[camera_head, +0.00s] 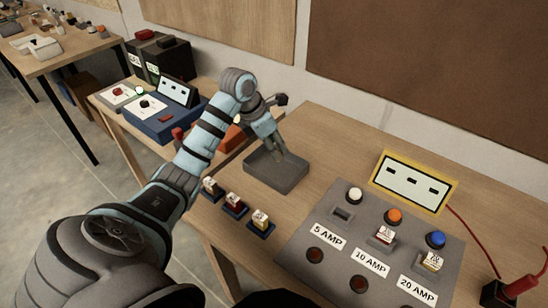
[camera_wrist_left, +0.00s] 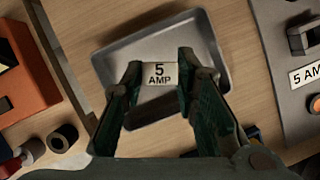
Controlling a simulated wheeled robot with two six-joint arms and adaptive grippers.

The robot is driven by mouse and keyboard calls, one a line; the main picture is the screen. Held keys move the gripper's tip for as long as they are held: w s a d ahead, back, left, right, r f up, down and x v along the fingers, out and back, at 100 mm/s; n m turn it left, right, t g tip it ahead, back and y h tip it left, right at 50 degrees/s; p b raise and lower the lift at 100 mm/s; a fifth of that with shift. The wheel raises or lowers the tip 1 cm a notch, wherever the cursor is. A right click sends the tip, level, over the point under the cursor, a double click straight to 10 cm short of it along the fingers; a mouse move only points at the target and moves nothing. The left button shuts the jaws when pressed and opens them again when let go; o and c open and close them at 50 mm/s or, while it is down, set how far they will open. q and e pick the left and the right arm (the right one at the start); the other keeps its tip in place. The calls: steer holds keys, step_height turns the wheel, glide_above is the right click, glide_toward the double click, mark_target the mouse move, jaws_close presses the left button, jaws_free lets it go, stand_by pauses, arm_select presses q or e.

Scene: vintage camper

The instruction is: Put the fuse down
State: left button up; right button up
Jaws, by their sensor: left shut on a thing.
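My left gripper (camera_head: 279,150) is shut on a small fuse (camera_wrist_left: 159,74) labelled 5 AMP. The label faces the left wrist camera, and the fuse sits between the two fingertips. Gripper and fuse are over the shallow grey tray (camera_head: 272,183), whose rim also shows in the left wrist view (camera_wrist_left: 208,42). The tray looks empty. I cannot tell the height of the fuse above the tray floor. In the head view the fuse is too small to make out. My right gripper is not in view.
Right of the tray is a grey panel (camera_head: 320,262) marked 5, 10 and 20 AMP. The 5 AMP slot (camera_head: 342,214) looks empty; the other two hold fuses. Several small labelled blocks on blue bases (camera_head: 235,205) line the table's left edge. A yellow-framed display (camera_head: 414,181) stands behind.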

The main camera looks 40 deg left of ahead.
arm_select(q)
steer(key=f, duration=0.3)
steer(key=shift+s, duration=0.4)
steer(key=shift+f, duration=0.4)
steer(key=shift+w+f, duration=0.15)
steer(key=shift+w, duration=0.1)
steer(key=o, duration=0.5)
steer(key=shift+f, duration=0.1)
steer(key=o, duration=0.4)
steer(key=shift+s, duration=0.1)
steer(key=shift+o, duration=0.2)
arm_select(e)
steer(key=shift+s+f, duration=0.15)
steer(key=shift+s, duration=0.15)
arm_select(q)
steer(key=shift+r, duration=0.2)
